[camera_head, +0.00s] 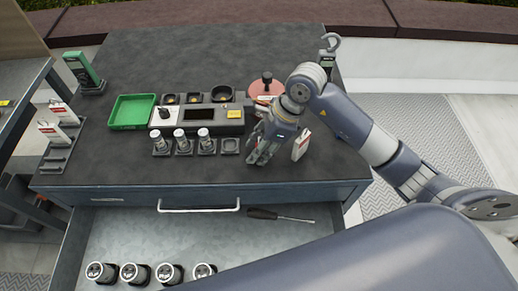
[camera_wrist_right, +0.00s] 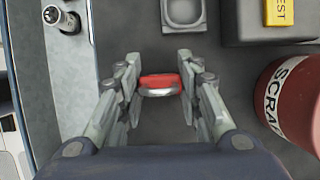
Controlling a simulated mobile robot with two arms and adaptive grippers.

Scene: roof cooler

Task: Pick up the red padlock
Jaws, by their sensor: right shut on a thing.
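The red padlock (camera_wrist_right: 159,81) shows in the wrist view as a small red body with a silver shackle edge. It sits between the fingers of my right gripper (camera_wrist_right: 159,68), which is shut on it. In the head view my right gripper (camera_head: 262,156) points down over the right front part of the dark bench top. The padlock is hidden behind the fingers there, and I cannot tell its height above the bench. My left gripper is in neither view.
A red scrap container (camera_head: 266,88) stands behind my gripper. A white tag (camera_head: 301,144) is close at its right. The tester box (camera_head: 200,118), green tray (camera_head: 131,111) and several small holders lie to the left. The open drawer (camera_head: 190,232) below holds a screwdriver (camera_head: 279,215) and round parts.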

